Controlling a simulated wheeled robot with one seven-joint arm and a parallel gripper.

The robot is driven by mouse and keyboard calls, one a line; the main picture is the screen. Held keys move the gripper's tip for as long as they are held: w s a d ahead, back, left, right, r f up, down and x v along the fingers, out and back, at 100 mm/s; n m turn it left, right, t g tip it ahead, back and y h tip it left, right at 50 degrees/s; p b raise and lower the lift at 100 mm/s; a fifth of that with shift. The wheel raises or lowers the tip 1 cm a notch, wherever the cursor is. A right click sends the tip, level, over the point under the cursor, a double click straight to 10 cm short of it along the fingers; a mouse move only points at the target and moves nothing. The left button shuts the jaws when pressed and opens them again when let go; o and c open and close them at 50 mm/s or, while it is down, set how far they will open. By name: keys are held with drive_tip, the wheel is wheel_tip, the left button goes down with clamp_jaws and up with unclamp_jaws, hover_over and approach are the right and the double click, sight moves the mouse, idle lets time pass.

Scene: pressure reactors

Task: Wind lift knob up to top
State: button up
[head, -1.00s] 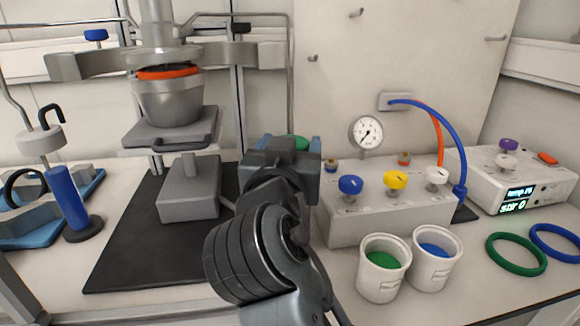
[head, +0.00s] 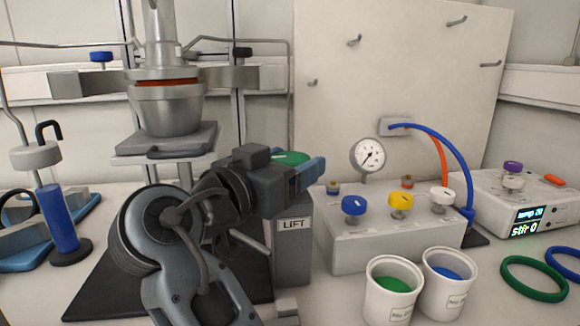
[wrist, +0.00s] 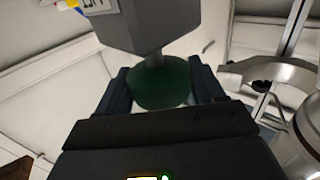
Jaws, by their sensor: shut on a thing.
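The green lift knob (head: 291,158) sits on top of the grey box labelled LIFT (head: 294,245). My gripper (head: 292,168) is shut on the knob, reaching in from the left and hiding part of it. In the wrist view the knob (wrist: 162,85) lies between my two fingers, on a short stem from the box (wrist: 140,22). The metal vessel (head: 168,110) stands on the lift platform (head: 170,143). Its rim is close under the fixed metal head (head: 160,75), with a thin dark orange ring between them. I cannot tell whether they touch.
A grey valve box (head: 395,235) with blue, yellow and white knobs stands close right of the LIFT box. Two white cups (head: 390,305) are in front of it. A blue cylinder (head: 60,215) stands at the left.

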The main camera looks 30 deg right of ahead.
drive_tip(key=shift+f, duration=0.15)
drive_tip(key=o, duration=1)
drive_tip(key=shift+c, duration=0.2)
drive_tip(key=v, duration=0.7)
drive_tip(key=shift+a, duration=0.3)
drive_tip(key=shift+s, duration=0.15)
